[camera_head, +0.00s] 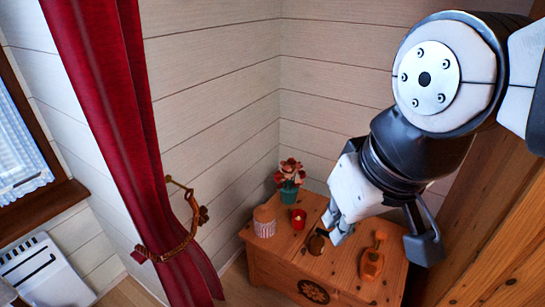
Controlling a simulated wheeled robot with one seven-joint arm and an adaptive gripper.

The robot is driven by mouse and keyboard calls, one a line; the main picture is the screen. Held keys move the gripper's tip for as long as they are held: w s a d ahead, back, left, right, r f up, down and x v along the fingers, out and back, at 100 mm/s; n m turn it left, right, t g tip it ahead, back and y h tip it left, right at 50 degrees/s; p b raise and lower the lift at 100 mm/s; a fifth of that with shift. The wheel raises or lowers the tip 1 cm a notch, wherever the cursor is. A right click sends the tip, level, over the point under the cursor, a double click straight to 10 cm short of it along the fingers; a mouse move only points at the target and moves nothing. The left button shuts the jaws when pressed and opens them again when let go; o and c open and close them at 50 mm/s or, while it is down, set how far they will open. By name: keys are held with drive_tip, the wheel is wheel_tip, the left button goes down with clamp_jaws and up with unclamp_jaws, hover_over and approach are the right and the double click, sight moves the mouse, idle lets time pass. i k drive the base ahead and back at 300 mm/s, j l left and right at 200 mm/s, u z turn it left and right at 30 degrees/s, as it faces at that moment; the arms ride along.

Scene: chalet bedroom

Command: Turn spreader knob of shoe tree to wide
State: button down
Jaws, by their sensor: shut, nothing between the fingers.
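My gripper (335,232) points down over the top of a wooden chest (350,286), near its middle. It is shut, with nothing seen between its fingers. An orange-brown wooden piece with a rounded body (371,267) and a small raised top part (380,237) is on the chest, right of the gripper. It looks like the shoe tree, but it is too small to be sure. The knob's setting cannot be read. A small dark brown round object (316,245) sits just left of the fingertips; whether they touch cannot be told.
On the chest's left and back stand a striped container (264,223), a red candle cup (298,219) and a flower in a green pot (289,190). A red curtain (105,110) hangs at left. Plank walls close in behind; wood panelling (500,220) rises at right.

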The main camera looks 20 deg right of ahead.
sight(374, 257)
drive_tip(key=z, duration=1.05)
drive_tip(key=l+u, duration=0.3)
drive_tip(key=l, duration=0.35)
